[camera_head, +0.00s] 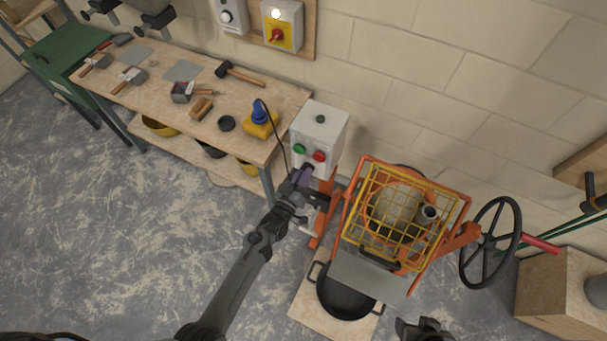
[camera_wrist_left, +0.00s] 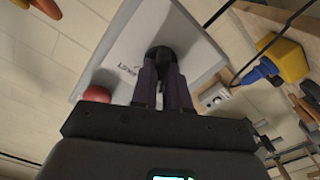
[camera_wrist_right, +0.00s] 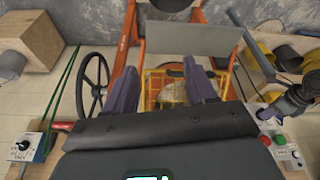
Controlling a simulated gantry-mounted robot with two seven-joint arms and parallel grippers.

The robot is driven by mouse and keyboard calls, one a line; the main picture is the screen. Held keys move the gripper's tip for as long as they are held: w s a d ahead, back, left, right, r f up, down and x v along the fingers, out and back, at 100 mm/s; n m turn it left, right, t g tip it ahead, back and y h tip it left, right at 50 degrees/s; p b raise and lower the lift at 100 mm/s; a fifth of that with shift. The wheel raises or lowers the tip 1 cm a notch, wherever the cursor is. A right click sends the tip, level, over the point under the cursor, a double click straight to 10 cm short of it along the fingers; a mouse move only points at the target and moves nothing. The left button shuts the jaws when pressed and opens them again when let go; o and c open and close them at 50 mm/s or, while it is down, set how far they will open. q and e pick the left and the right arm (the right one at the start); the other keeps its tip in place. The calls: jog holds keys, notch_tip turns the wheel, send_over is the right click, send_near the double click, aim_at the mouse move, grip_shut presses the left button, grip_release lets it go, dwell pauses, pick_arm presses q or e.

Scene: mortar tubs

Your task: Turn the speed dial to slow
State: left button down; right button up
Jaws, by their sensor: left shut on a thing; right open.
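The grey-white control box (camera_head: 319,135) stands beside the bench, with a green button and a red button (camera_head: 320,156) on its front. The black speed dial (camera_wrist_left: 160,53) is on the box face, seen between my left fingers in the left wrist view, with small lettering beside it. My left gripper (camera_head: 306,178) is at the dial below the buttons and shut on it; the fingers hide much of it, so I cannot read its setting. My right gripper (camera_wrist_right: 163,88) is open and empty, with its fingers spread above the mixer; it shows only at the bottom edge of the head view.
The orange mixer with a yellow wire guard (camera_head: 400,215) stands right of the box, with a black handwheel (camera_head: 490,243) beyond. A black pan (camera_head: 345,292) lies in front. The bench (camera_head: 180,105) at left holds trowels and other tools. A yellow-blue tool (camera_head: 260,121) sits near its end.

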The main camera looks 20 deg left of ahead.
pick_arm(q)
jog(key=shift+n, duration=0.6)
jog(key=c, duration=1.1)
grip_release()
jog(key=shift+s+a+b, duration=0.1)
jog(key=shift+s+a, duration=0.05)
jog(key=shift+s, duration=1.65)
jog(key=shift+s+a+b, duration=0.1)
jog(key=shift+s+a, duration=0.05)
jog(key=shift+s, duration=1.65)
jog(key=shift+s+a+b, duration=0.1)
jog(key=shift+s+a, duration=0.05)
jog(key=shift+s, duration=1.65)
